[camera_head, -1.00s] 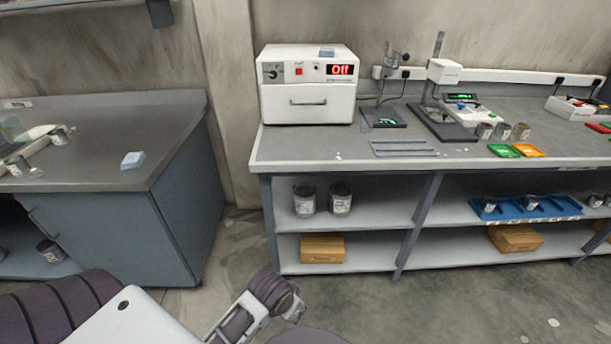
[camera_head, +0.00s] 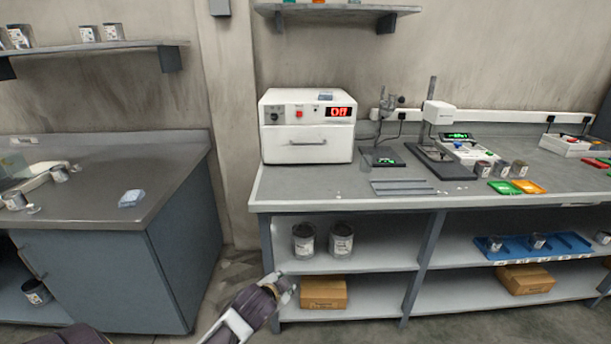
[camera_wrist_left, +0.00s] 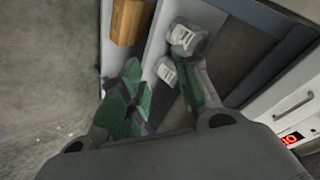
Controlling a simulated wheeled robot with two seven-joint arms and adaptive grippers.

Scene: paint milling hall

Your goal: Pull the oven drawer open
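The oven (camera_head: 275,150) is a white box at the left end of the grey bench. Its drawer (camera_head: 330,153) looks shut flush, with a horizontal bar handle (camera_head: 308,142) across the front. A red lit display (camera_head: 338,112) sits above the drawer. In the left wrist view the oven's handle (camera_wrist_left: 293,108) shows at the right edge, tilted. My left gripper (camera_wrist_left: 160,65) is open and empty, its green-padded fingers spread. In the head view my left arm reaches up from the bottom, below and in front of the bench, apart from the oven. My right gripper is not in view.
The bench top (camera_head: 290,188) is clear in front of the oven. A metal rack (camera_head: 405,187) lies right of it. Cans (camera_head: 341,240) and a cardboard box (camera_head: 324,292) stand on shelves below. A blue-sided counter (camera_head: 175,240) stands left, across a narrow gap.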

